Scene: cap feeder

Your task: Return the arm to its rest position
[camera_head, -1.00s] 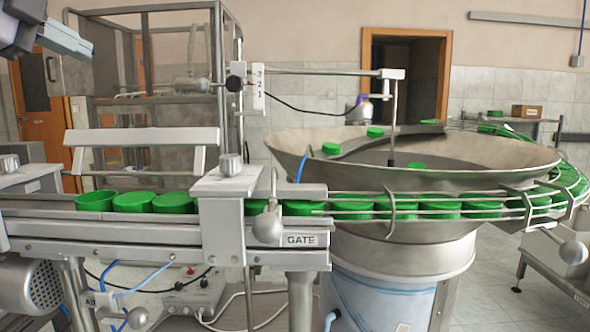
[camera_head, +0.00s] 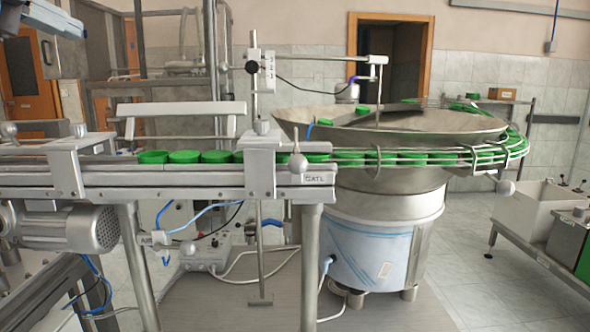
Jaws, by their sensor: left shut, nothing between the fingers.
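My left gripper (camera_head: 64,20) is at the top left corner, partly cut off by the picture edge. It is shut and empty, and in the picture it lies well above the conveyor (camera_head: 200,180), apart from everything. My right gripper is not in view. Green caps (camera_head: 185,157) stand in a row on the conveyor, running through the gate (camera_head: 315,179) and along the curved rail towards the bowl feeder (camera_head: 390,130).
A loose green cap (camera_head: 362,109) lies in the bowl. A grey motor (camera_head: 75,229) hangs under the conveyor at left. A white bin (camera_head: 530,215) stands at right. Cables and a control box (camera_head: 205,257) are below. Floor (camera_head: 460,275) is open at front right.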

